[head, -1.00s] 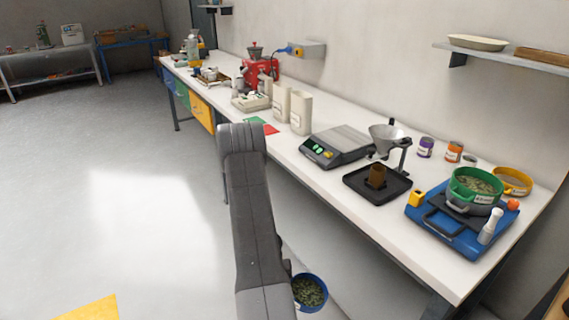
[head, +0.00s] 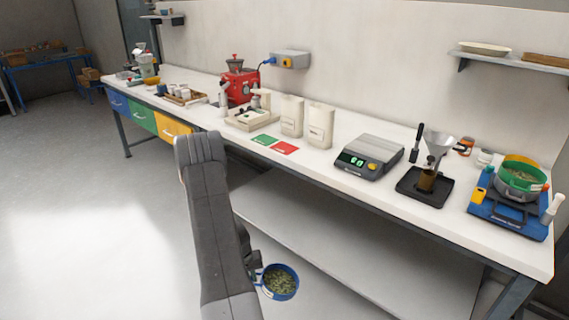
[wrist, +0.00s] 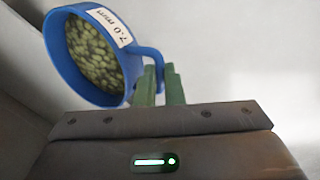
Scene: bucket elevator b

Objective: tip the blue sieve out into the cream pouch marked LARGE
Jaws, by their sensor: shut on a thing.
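The blue sieve (wrist: 68,79), labelled 7.0 mm, holds green beans. My gripper (wrist: 160,88) is shut on its blue handle; the sieve looks tilted in the wrist view. In the head view the sieve (head: 269,292) hangs in front of the bench, below the top, with the beans visible inside. My gripper is mostly hidden behind my arm there. Two cream pouches (head: 292,116) (head: 320,126) stand upright side by side on the bench, left of the scale. Their labels are too small to read, so I cannot tell which is marked LARGE.
Green (head: 265,140) and red (head: 285,148) cards lie before the pouches. A scale (head: 369,158) stands to their right, then a funnel stand (head: 437,145) over a black tray. A red grinder (head: 240,84) stands to their left. A green sieve (head: 520,180) sits far right. The floor is open.

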